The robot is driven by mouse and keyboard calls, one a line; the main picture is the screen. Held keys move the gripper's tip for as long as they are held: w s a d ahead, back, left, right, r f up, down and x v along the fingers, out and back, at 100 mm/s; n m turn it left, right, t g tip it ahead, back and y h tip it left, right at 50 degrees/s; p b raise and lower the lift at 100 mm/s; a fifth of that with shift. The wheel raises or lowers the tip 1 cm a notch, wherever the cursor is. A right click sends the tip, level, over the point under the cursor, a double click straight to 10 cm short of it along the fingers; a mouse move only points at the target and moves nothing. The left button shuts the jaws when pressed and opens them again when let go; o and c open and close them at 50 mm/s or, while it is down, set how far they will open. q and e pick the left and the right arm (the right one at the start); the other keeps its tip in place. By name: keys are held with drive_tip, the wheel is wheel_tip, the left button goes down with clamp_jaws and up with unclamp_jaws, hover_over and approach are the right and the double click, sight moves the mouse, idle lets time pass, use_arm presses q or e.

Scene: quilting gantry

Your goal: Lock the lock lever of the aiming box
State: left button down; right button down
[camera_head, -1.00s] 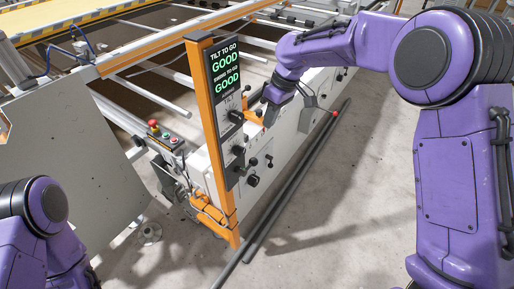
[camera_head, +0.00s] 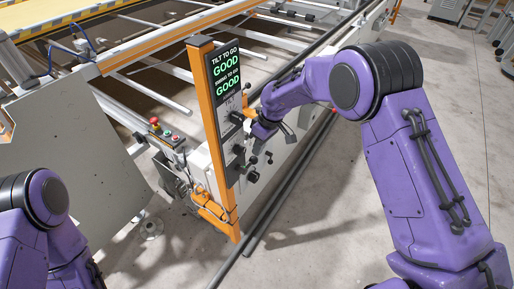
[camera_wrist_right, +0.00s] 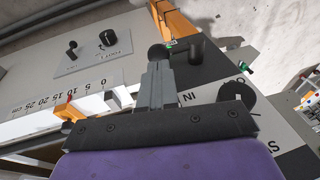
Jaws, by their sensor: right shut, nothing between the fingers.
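The aiming box (camera_head: 226,118) is an upright dark panel on an orange post, with a display reading GOOD for both tilt and swing. Black knobs sit on and beside its lower part, among them a round one (camera_head: 252,176). My right gripper (camera_head: 260,147) is shut and empty, just right of the panel. In the right wrist view its closed fingertips (camera_wrist_right: 158,68) sit at a round black knob (camera_wrist_right: 158,51); I cannot tell whether they touch. Which knob belongs to the lock lever is unclear. My left gripper is out of view; only its arm shows.
The white machine rail (camera_head: 296,150) runs behind the panel, with long grey bars (camera_head: 285,190) along the floor side. A red emergency button box (camera_head: 166,135) stands left of the post. In the wrist view a numbered scale (camera_wrist_right: 75,98) and a black dial (camera_wrist_right: 236,97) flank the gripper.

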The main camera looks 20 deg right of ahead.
drive_tip(key=shift+x, duration=1)
